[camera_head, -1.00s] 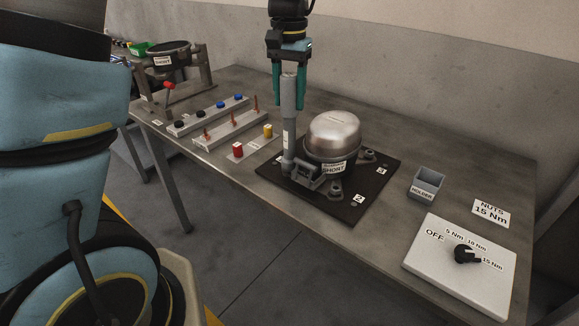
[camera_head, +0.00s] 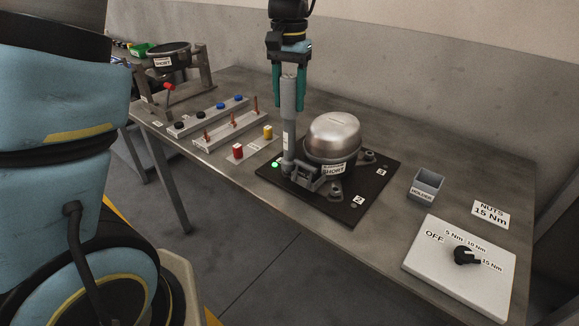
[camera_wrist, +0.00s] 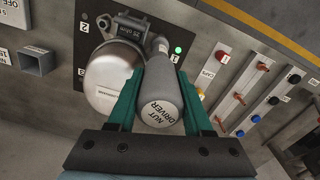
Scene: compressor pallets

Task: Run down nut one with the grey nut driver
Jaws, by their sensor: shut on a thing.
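My gripper (camera_head: 288,88) is shut on the grey nut driver (camera_head: 288,125), which stands upright with its lower end down at the left corner of the compressor's black plate (camera_head: 345,208). The driver is labelled NUT DRIVER in the wrist view (camera_wrist: 160,110), between the two green fingers. Nut one itself is hidden under the driver's tip. A green light (camera_head: 275,165) glows on the plate beside the tip; it also shows in the wrist view (camera_wrist: 178,50). The silver compressor (camera_head: 333,135), labelled SHORT, sits on the plate right of the driver.
An empty grey holder (camera_head: 427,187) stands right of the plate. The dial (camera_head: 466,254) on the white panel points toward 15 Nm, and a card (camera_head: 491,213) reads NUTS 15 Nm. Red and yellow caps (camera_head: 238,151) and part racks (camera_head: 230,130) stand left of the driver.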

